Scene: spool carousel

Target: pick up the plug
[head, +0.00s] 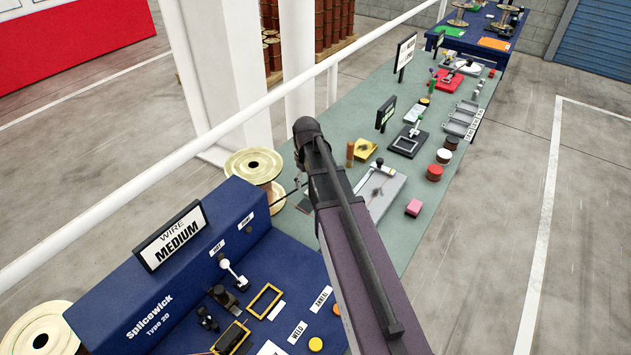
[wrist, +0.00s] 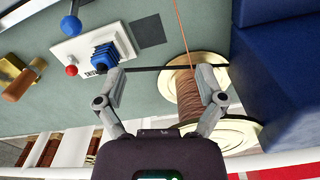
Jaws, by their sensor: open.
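My gripper (wrist: 162,80) is open in the wrist view, its two grey fingers spread wide with nothing gripped between them. A thin black rod (wrist: 160,69) crosses the view at the fingertips. A blue ribbed piece (wrist: 106,56) sits on a white block (wrist: 78,47) just beyond the left finger; I cannot tell whether it is the plug. Nothing else is clearly recognisable as a plug. In the head view my arm covers part of the bench, and the gripper cannot be made out there.
A spool of copper wire (wrist: 190,97) stands behind the right finger, beside a blue housing (wrist: 270,60). In the head view, the blue Splicewick machine (head: 160,285) fills the near left. The green bench (head: 440,190) carries several small fixtures, and a white rail (head: 245,112) runs along its left.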

